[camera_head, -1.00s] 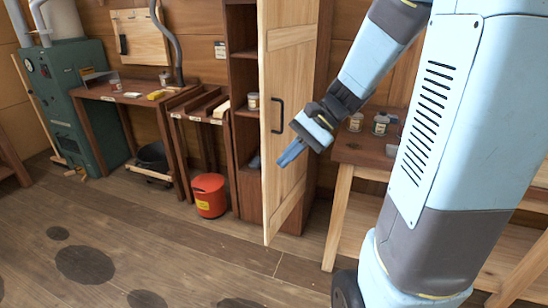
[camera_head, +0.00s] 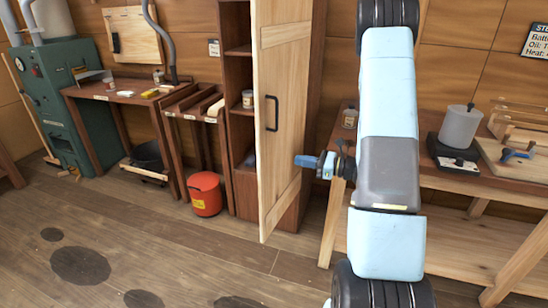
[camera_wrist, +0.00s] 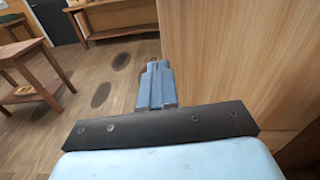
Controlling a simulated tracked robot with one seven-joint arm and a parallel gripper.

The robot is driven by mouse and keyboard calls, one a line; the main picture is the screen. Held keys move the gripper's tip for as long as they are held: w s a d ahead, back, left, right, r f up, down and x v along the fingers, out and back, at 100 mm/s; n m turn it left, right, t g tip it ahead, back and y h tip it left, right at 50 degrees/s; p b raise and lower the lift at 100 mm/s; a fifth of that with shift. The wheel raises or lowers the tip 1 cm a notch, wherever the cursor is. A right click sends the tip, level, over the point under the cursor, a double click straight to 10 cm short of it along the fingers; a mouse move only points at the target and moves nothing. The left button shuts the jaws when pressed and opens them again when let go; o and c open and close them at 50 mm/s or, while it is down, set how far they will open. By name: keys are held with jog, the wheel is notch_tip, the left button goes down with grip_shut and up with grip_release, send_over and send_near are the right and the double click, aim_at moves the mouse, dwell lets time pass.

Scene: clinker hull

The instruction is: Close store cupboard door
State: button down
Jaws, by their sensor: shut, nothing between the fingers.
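The store cupboard door (camera_head: 284,120) is a pale wooden panel standing open, swung out from the dark cupboard (camera_head: 238,100) so that its shelves show on the left. A black handle (camera_head: 272,113) sits on the door's face. My gripper (camera_head: 299,161) is shut and empty, with blue fingers, at the right side of the door at mid height. The head view does not settle whether it touches the door. In the wrist view my shut fingers (camera_wrist: 155,85) point past a pale wooden surface (camera_wrist: 235,60) close on the right.
A red bin (camera_head: 206,194) stands on the floor left of the cupboard. A workbench (camera_head: 460,180) with a grey canister (camera_head: 460,126) is on the right. A green machine (camera_head: 60,100) is far left. The floor (camera_head: 140,240) in front of the door is clear.

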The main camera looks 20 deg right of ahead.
notch_tip(320, 180, down, 3)
jog(key=d+m+t+h, duration=0.1)
jog(key=d+m+t, duration=0.1)
jog(key=d, duration=0.1)
send_near(267, 154)
jog(key=x, duration=0.5)
jog(key=shift+w+a, duration=0.1)
jog(key=shift+a, duration=0.2)
jog(key=shift+w+a, duration=0.4)
jog(key=shift+w, duration=0.05)
